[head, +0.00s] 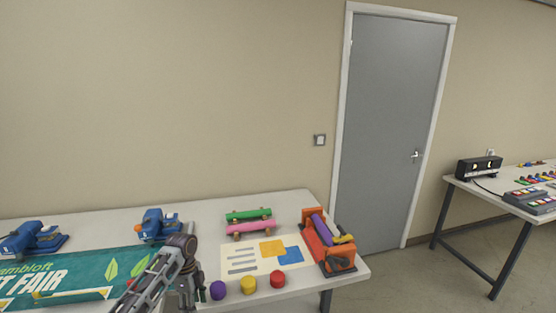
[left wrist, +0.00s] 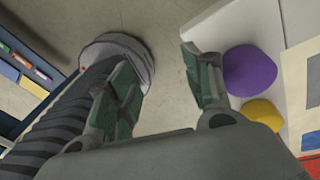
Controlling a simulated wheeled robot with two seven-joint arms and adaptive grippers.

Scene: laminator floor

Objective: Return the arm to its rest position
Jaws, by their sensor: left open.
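My left arm comes in from the lower left in the head view, and its gripper (head: 191,293) hangs at the table's front edge, left of a purple round piece (head: 217,290). In the left wrist view the two green-padded fingers of this gripper (left wrist: 163,85) stand apart with only floor between them. The purple piece (left wrist: 249,70) and a yellow round piece (left wrist: 263,113) lie just right of the right finger, outside the jaws. The gripper holds nothing. My right gripper is not in view.
The white table (head: 100,219) carries a green banner (head: 75,280), blue clamp-like tools (head: 158,224), green (head: 248,214) and pink (head: 250,228) rollers, a printed sheet (head: 240,262), a red piece (head: 278,279) and an orange holder (head: 325,246). A second table (head: 480,190) stands right of the grey door (head: 395,130).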

